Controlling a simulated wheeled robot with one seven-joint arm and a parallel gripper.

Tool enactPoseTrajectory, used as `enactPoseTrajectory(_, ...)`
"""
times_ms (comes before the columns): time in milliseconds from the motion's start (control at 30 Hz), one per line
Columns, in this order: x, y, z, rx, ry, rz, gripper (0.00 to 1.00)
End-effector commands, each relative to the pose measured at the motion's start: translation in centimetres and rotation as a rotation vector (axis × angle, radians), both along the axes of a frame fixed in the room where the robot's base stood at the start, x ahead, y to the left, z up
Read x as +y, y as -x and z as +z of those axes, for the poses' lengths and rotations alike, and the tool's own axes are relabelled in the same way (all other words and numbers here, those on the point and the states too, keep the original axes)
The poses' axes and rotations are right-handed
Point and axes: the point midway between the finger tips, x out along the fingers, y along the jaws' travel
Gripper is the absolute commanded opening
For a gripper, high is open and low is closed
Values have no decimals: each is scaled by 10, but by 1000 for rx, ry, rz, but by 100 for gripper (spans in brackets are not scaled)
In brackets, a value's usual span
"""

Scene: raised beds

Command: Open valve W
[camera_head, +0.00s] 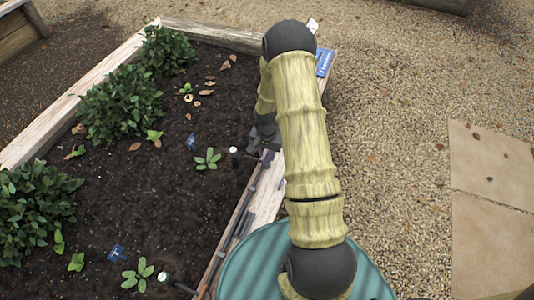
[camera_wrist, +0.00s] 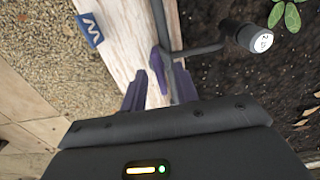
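A blue tag marked W (camera_wrist: 88,29) sits on the wooden bed edge in the wrist view. Beside it, a purple valve lever (camera_wrist: 158,62) stands on the dark pipe (camera_wrist: 160,20) along the edge. My gripper (camera_wrist: 160,82) is open, its two purple fingers apart on either side of the lever's near end. I cannot tell whether they touch it. In the head view my gripper (camera_head: 264,146) is low over the bed's right edge, partly hidden by my arm. The W tag cannot be made out there.
A black sprinkler head with a white cap (camera_wrist: 262,40) branches off the pipe over the soil. Leafy bushes (camera_head: 122,102) and seedlings grow in the raised bed. A blue sign (camera_head: 324,62) is on the far edge. Gravel (camera_head: 400,130) lies open to the right.

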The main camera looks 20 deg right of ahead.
Motion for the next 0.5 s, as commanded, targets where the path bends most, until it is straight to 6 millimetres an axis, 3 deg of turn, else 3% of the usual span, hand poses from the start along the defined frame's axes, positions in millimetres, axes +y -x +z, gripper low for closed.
enactPoseTrajectory(200, 0, 0, 0, 0, 0, 0, 28)
enactPoseTrajectory(333, 0, 0, 0, 0, 0, 0, 2)
enactPoseTrajectory(500, 0, 0, 0, 0, 0, 0, 0)
